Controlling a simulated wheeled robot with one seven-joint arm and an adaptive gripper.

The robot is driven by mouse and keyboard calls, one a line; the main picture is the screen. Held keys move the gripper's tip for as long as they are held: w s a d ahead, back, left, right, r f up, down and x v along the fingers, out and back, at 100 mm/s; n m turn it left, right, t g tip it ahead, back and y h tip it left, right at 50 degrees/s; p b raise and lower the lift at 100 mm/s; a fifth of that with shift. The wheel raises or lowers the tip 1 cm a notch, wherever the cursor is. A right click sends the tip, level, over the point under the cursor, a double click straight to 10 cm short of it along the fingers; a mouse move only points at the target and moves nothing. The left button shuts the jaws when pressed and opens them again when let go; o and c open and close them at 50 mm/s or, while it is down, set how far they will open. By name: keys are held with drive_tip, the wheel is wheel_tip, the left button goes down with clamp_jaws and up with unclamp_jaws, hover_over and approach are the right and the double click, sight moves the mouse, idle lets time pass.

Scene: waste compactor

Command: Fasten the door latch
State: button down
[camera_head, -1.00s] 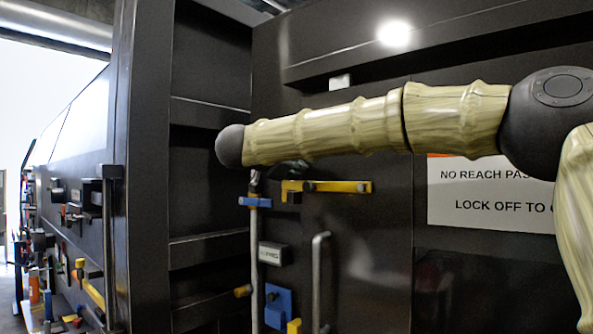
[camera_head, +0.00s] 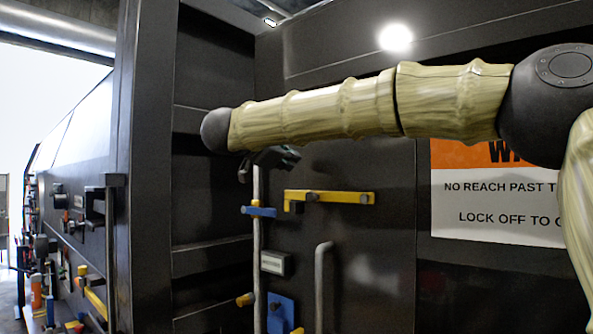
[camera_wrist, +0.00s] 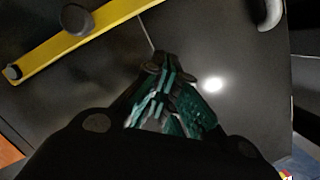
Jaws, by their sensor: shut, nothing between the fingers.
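The yellow bar latch (camera_head: 330,197) lies nearly level on the dark door panel (camera_head: 365,240), with dark knobs along it and a short yellow piece hanging at its left end. It crosses the upper left of the wrist view (camera_wrist: 95,22). My gripper (camera_head: 268,162) is just above and left of the bar, partly hidden by my forearm. In the wrist view my gripper (camera_wrist: 163,62) has its fingers together and holds nothing. It is apart from the yellow bar in that picture; depth is hard to judge.
A vertical rod (camera_head: 257,240) with a blue bracket (camera_head: 259,211) stands just below my gripper. A grey handle (camera_head: 320,285) is lower right, a blue block (camera_head: 280,312) lower down. A warning sign (camera_head: 490,205) is on the right. A dark frame post (camera_head: 146,200) stands left.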

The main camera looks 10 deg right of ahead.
drive_tip(key=b+v, duration=0.2)
drive_tip(key=v, duration=0.4)
drive_tip(key=shift+w+a+r, duration=0.25)
drive_tip(key=shift+w+a, duration=0.05)
drive_tip(key=shift+f, duration=0.1)
